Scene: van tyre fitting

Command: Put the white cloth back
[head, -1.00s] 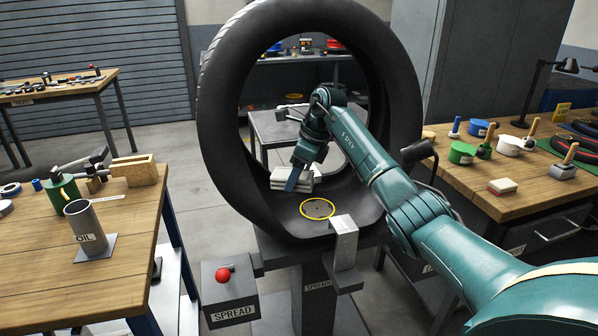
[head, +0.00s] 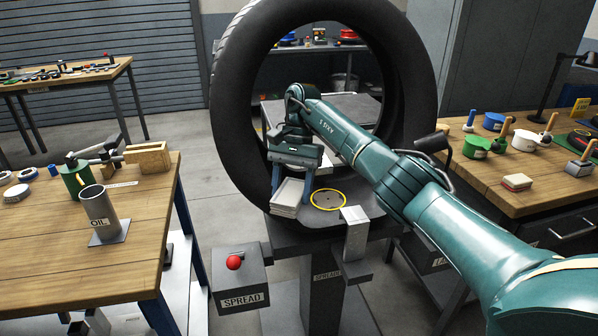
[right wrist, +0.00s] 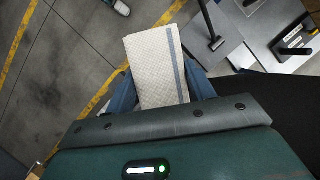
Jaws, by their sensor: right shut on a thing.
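The white cloth (head: 288,197) is a folded, layered pad, and my right gripper (head: 291,186) is shut on it. In the right wrist view the white cloth (right wrist: 157,68) has a blue stripe along one side and sits between the two blue fingers of my right gripper (right wrist: 162,88). In the head view the cloth hangs by the lower left inner side of the big black tyre (head: 226,120), left of a yellow-ringed patch (head: 328,199). I cannot tell whether it touches the tyre. My left gripper is not in view.
The tyre stands upright on the spreader (head: 325,275), with a red-knobbed SPREAD box (head: 240,280) in front.

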